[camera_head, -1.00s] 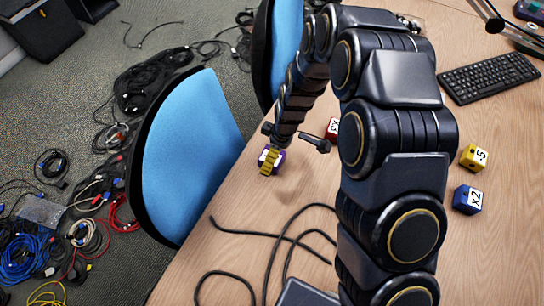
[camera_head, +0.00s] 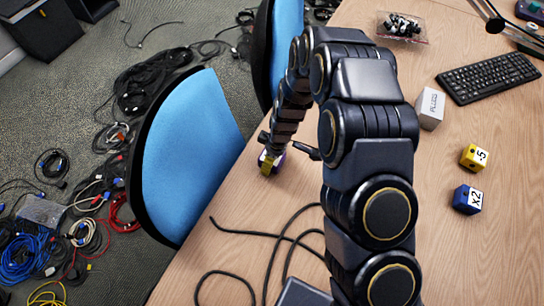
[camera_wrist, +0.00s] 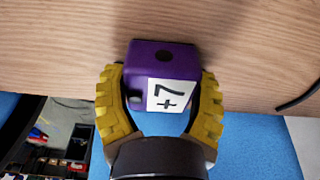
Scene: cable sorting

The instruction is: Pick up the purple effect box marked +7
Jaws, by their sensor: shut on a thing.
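In the head view my gripper (camera_head: 268,163) is at the table's left edge beside the blue chair. There only a little of the purple box (camera_head: 279,160) shows, the rest being hidden by the fingers. I cannot tell whether the box touches the table.
A yellow "-5" box (camera_head: 474,157) and a blue "x2" box (camera_head: 467,199) stand on the right of the wooden table (camera_head: 440,260). A grey box (camera_head: 430,108), a keyboard (camera_head: 490,77) and a clear tray (camera_head: 402,27) lie farther back. Black cable (camera_head: 270,250) lies in front; a blue chair (camera_head: 185,150) adjoins the left edge.

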